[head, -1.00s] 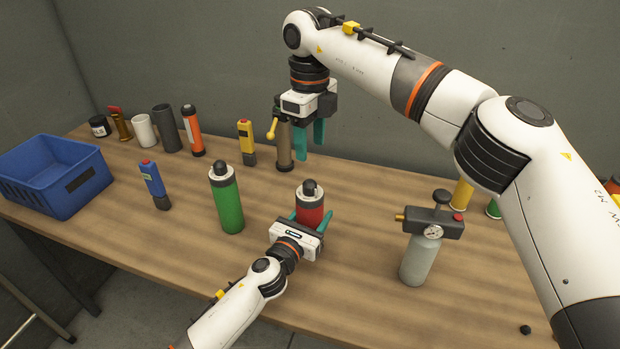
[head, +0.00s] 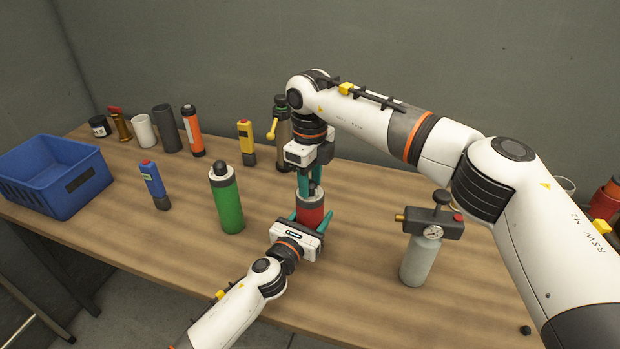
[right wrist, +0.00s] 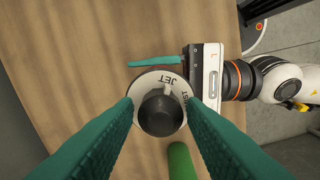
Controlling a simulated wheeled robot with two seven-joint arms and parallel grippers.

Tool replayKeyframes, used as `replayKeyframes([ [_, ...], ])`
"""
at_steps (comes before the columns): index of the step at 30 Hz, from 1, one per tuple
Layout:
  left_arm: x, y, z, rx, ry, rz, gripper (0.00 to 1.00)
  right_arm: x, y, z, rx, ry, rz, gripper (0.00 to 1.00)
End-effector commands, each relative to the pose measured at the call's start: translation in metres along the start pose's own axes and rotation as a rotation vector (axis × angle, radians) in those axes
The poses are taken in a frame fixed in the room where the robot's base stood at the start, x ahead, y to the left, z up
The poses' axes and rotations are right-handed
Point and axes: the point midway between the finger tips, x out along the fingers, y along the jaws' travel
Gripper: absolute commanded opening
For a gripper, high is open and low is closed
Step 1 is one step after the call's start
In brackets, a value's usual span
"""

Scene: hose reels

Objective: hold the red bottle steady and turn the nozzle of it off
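The red bottle (head: 311,216) stands upright on the wooden table, with a pale collar (right wrist: 147,82) and a dark nozzle (right wrist: 162,108). The collar bears lettering; "JET" is readable in the right wrist view. My left gripper (head: 307,217) has its teal fingers on both sides of the bottle's body and is shut on it. My right gripper (head: 309,186) points down from above. Its fingers are open on either side of the nozzle, with narrow gaps in the right wrist view (right wrist: 162,118).
A green bottle (head: 228,203) stands left of the red bottle. A grey bottle with a gauge (head: 421,258) stands to the right. A dark canister with a yellow lever (head: 282,118) is behind. A blue crate (head: 58,180) and several cylinders occupy the left.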

Motion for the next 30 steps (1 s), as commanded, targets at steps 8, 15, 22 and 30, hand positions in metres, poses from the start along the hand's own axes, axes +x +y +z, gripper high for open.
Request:
replayKeyframes([
  [8,-0.0001,0.0003,0.0004,0.000,-0.001,0.001,0.24,-0.0004,0.0004,0.0001,0.001,0.000,0.001,0.05],
  [15,-0.0002,0.0003,0.0005,0.000,-0.001,0.001,0.24,-0.0007,0.0007,0.0000,0.043,0.001,0.002,0.05],
  [22,-0.0002,0.0003,0.0005,0.000,-0.001,0.001,0.24,-0.0010,0.0008,-0.0001,0.177,0.001,0.003,0.05],
  [30,-0.0003,0.0003,0.0006,0.000,-0.001,0.001,0.24,-0.0011,0.0010,0.0000,0.423,0.002,0.003,0.05],
])
